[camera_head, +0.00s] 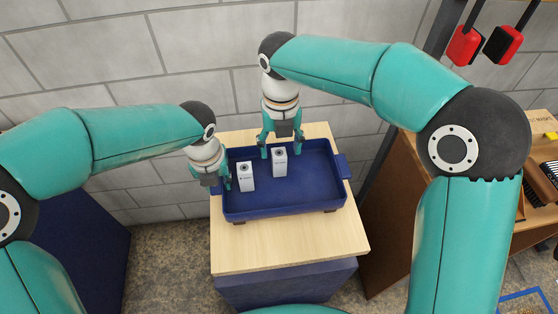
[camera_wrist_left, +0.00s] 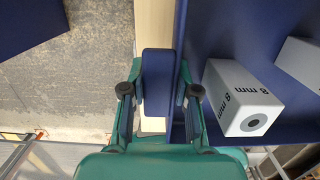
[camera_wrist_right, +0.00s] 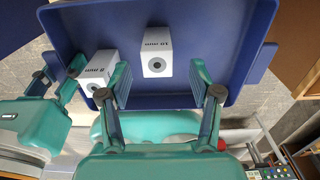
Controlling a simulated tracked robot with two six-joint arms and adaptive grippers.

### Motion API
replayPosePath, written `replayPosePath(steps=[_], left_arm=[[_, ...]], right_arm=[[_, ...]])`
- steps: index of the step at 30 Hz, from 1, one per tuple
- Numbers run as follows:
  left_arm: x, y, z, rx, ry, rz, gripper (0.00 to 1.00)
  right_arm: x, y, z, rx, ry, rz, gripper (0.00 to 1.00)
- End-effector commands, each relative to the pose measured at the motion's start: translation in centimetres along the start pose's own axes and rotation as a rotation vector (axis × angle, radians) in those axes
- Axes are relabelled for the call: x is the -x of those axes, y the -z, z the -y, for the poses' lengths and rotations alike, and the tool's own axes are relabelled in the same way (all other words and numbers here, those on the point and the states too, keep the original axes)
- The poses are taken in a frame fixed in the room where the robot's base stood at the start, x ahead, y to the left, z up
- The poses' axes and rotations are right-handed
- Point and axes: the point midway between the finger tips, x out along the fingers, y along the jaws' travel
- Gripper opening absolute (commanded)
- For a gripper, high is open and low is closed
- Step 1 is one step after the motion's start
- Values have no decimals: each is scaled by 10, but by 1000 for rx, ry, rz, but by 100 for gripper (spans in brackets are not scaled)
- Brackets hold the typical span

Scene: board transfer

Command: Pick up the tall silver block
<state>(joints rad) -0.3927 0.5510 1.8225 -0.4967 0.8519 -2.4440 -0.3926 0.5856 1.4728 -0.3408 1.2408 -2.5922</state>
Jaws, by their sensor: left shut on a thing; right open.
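Two pale silver-white blocks stand in the blue tray (camera_head: 312,183). The left one, marked 8 mm (camera_head: 246,177), also shows in the left wrist view (camera_wrist_left: 240,98). The right one, marked 10 mm (camera_head: 279,162), also shows in the right wrist view (camera_wrist_right: 157,52). I cannot tell which is taller. My left gripper (camera_head: 218,183) is shut on the tray's left handle (camera_wrist_left: 157,85), beside the 8 mm block. My right gripper (camera_head: 281,148) is open above the tray's far side. Its fingers are apart near the 10 mm block, and nothing is held.
The tray rests on a light wooden tabletop (camera_head: 290,249). The tray's right part is empty, with a free handle (camera_head: 343,166) on that side. A brick wall (camera_head: 165,60) stands behind. A brown wooden cabinet (camera_head: 390,225) stands to the right.

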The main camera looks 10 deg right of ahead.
Motion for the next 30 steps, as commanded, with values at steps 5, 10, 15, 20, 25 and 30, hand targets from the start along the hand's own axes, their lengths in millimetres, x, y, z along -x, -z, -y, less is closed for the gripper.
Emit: replayPosePath(steps=[5,10,15,20,25,30], left_arm=[[0,0,0,-1,-1,0,0],[0,0,0,-1,0,0,0],[0,0,0,-1,0,1,0],[0,0,0,-1,0,1,0],[0,0,0,0,0,1,0],[0,0,0,-1,0,1,0]], right_arm=[[-11,0,0,0,1,-1,64],[-32,-2,-2,-1,1,-3,64],[-54,-4,-2,-1,1,-2,64],[-60,-4,-3,0,0,0,64],[-60,-4,-3,-1,0,1,62],[-60,-4,-3,-1,0,1,34]])
